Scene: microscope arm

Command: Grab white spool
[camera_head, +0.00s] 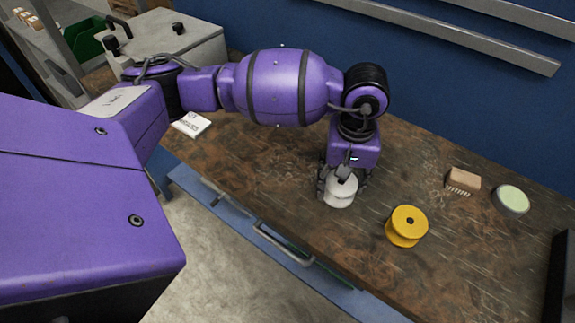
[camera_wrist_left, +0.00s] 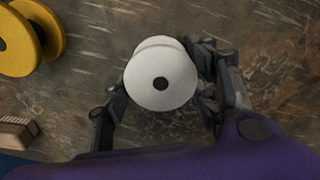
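The white spool (camera_head: 341,191) is at the wooden workbench's front half, below my left gripper (camera_head: 343,184). In the left wrist view the white spool (camera_wrist_left: 160,78) shows its round end with a dark centre hole. The fingers of my left gripper (camera_wrist_left: 160,88) are on opposite sides of it, very close to its rim. I cannot tell whether both fingers press on it, or whether its underside rests on the bench. My right gripper is not in view.
A yellow spool (camera_head: 407,226) stands to the right of the white one. A wooden brush (camera_head: 463,181) and a round pale-green dish (camera_head: 511,199) lie farther right. A white booklet (camera_head: 192,124) lies at the left. A blue wall (camera_head: 455,90) stands behind the bench (camera_head: 270,175).

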